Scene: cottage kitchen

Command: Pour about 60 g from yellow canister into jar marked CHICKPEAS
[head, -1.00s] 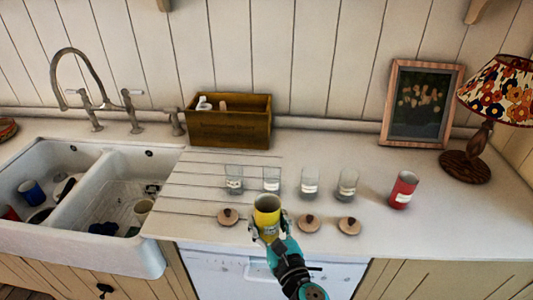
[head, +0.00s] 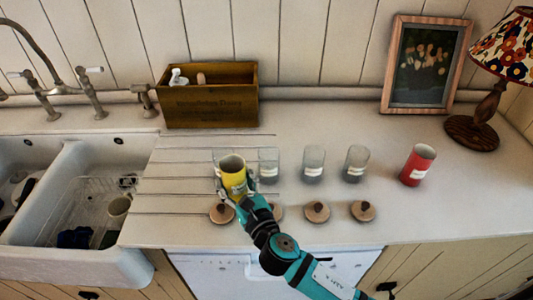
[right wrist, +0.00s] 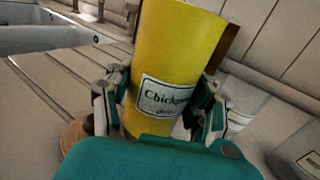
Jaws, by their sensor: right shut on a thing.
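The yellow canister (head: 233,180) is in my right gripper (head: 235,194), over the counter at the left end of the jar row. The right wrist view shows the canister (right wrist: 172,60) between the two fingers (right wrist: 160,105), its label beginning "Chickp". It looks close to upright in the head view. A glass jar (head: 217,157) is mostly hidden behind it. More glass jars stand to its right: one close by (head: 268,167), a middle one (head: 313,166) and a right one (head: 355,164). Their labels are too small to read. My left gripper is out of view.
Wooden lids lie in front of the jars, such as the left one (head: 221,213) and the right one (head: 363,210). A red canister (head: 417,165) stands right of the jars. Behind are a wooden box (head: 210,105), a picture frame (head: 393,65) and a lamp (head: 475,132). A sink (head: 75,255) is left.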

